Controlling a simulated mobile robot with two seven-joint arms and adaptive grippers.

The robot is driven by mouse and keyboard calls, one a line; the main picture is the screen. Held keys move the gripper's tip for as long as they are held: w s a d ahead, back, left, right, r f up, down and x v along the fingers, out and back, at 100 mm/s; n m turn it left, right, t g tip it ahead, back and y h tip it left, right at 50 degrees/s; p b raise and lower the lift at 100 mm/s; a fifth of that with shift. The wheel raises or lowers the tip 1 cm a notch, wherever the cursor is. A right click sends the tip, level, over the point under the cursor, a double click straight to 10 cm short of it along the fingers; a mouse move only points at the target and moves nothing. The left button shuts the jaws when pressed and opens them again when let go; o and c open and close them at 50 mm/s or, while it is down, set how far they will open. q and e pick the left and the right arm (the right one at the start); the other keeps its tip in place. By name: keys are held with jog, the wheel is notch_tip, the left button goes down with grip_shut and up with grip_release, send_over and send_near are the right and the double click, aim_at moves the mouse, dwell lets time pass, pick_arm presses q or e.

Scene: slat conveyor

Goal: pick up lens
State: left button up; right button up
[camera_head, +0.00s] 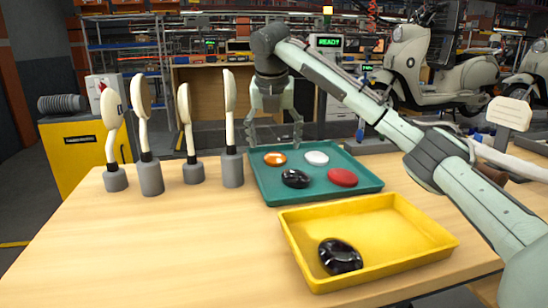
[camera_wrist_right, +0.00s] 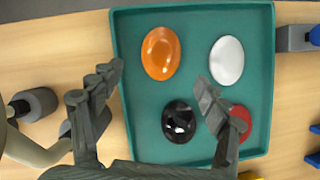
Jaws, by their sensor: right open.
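Several oval lenses lie in the green tray (camera_head: 328,192): an orange one (camera_head: 275,158), a white one (camera_head: 317,158), a black one (camera_head: 296,178) and a red one (camera_head: 343,177). My right gripper (camera_head: 274,138) is open and empty above the tray's far left part. In the right wrist view, the open fingers (camera_wrist_right: 157,90) frame the orange lens (camera_wrist_right: 161,53) and black lens (camera_wrist_right: 179,121) beyond them. The right finger partly hides the red lens (camera_wrist_right: 243,123), while the white lens (camera_wrist_right: 227,61) is clear. Another black piece (camera_head: 340,256) lies in the yellow tray (camera_head: 400,240). My left gripper is out of view.
Several cream mirrors on grey round bases, such as the one nearest the tray (camera_head: 232,168), stand upright left of the green tray. The wooden table (camera_head: 170,250) is clear at its front left. The yellow tray sits close in front of the green one.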

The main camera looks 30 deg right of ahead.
aim_at(275, 155)
jog(key=x, duration=0.4)
jog(key=shift+w+d+r, duration=0.1)
jog(key=shift+w+d, duration=0.05)
jog(key=shift+w+f, duration=0.15)
jog(key=shift+f, duration=0.1)
jog(key=shift+c, duration=1.3)
jog(key=c, duration=0.9)
jog(key=shift+r, duration=0.55)
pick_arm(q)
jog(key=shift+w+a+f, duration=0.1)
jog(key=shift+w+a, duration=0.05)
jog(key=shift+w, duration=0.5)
pick_arm(e)
jog(key=shift+r, duration=4.4)
